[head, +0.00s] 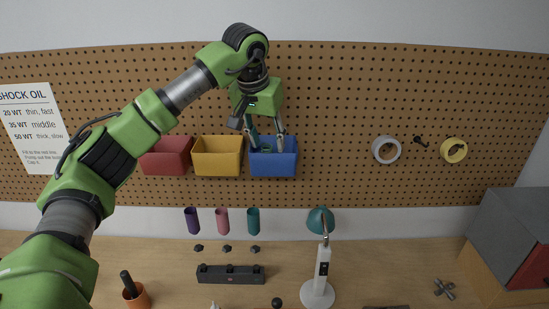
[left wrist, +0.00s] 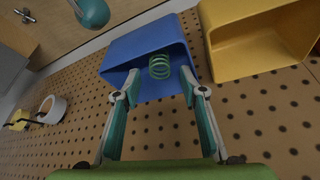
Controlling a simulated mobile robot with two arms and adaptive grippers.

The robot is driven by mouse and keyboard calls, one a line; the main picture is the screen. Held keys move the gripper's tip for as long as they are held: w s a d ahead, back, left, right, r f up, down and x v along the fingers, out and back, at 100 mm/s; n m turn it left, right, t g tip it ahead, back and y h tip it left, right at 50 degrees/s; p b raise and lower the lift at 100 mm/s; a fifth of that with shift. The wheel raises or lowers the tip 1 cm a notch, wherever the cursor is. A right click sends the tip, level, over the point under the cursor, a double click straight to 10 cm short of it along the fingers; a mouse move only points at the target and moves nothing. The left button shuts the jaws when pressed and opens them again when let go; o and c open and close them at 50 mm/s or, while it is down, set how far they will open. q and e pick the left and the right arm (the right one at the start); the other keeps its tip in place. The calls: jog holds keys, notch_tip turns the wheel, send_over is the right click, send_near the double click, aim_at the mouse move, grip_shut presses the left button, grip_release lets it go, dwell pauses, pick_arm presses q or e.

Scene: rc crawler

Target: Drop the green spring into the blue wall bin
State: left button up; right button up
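The blue wall bin (head: 273,164) hangs on the pegboard, rightmost of three bins; it also fills the upper middle of the left wrist view (left wrist: 140,48). My left gripper (head: 267,146) is over the bin's mouth, pointing down, with its two fingers spread apart. The green spring (left wrist: 160,66) shows in the left wrist view within the bin's opening, beyond and between the fingertips. No finger appears to touch it. I cannot tell whether it rests on the bin's floor or is in the air. My right gripper is not in view.
A yellow bin (head: 218,157) hangs close beside the blue one, with a red bin (head: 167,158) left of it. Tape rolls (head: 386,150) hang to the right. The pegboard just right of the blue bin is clear.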

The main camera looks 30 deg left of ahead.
pick_arm(q)
jog(key=v, duration=1.2)
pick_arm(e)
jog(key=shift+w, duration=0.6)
pick_arm(q)
jog(key=shift+f, duration=0.15)
